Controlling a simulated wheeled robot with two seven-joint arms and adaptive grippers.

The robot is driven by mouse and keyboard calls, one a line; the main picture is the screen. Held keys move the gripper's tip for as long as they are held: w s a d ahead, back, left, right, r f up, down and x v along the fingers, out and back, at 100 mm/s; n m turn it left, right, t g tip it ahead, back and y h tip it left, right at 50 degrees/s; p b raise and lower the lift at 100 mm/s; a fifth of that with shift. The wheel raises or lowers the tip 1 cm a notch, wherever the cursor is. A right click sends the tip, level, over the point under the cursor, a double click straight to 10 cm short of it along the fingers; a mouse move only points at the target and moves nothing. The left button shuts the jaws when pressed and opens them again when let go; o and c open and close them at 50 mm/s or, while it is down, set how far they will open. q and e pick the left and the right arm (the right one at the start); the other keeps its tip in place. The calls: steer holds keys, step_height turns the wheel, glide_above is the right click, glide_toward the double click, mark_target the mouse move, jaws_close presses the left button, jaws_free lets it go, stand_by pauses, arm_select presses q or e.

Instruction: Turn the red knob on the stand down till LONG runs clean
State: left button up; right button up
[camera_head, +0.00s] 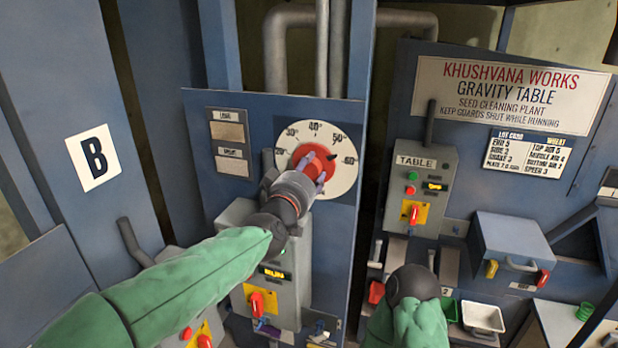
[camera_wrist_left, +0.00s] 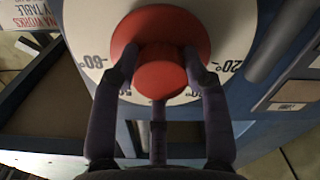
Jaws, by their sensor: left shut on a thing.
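The red knob (camera_head: 316,158) sits at the centre of a white round dial (camera_head: 291,133) marked in degrees, on a blue panel. Its black pointer is near the 50° to 60° side. My left gripper (camera_head: 318,182) is shut on the knob, its fingers on either side of it. In the left wrist view, the red knob (camera_wrist_left: 160,72) stands between the fingers of my left gripper (camera_wrist_left: 162,75). Small windows labelled LONG (camera_head: 228,131) and a second label below are left of the dial. My right arm shows at the lower right, with its fingers hidden.
A grey control box (camera_head: 306,262) with a red switch stands below the dial. The TABLE box (camera_head: 420,185) with buttons is at the right. A blue box (camera_head: 508,240) with a handle and a white tray (camera_head: 483,317) are further right.

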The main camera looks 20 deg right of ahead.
arm_select(q)
steer(key=shift+d+f+n+b, duration=0.15)
steer(key=shift+f+n+b, duration=0.25)
steer(key=shift+n, duration=0.5)
steer(key=shift+d+f+n+b, duration=0.1)
steer(key=shift+f+n+b, duration=0.3)
steer(key=shift+n, duration=0.5)
steer(key=shift+r, duration=0.1)
steer(key=o, duration=0.9)
steer(key=shift+o, duration=1.2)
steer(key=shift+s+r, duration=0.1)
steer(key=shift+r, duration=0.15)
steer(key=shift+a+r, duration=0.1)
steer(key=shift+r, duration=0.05)
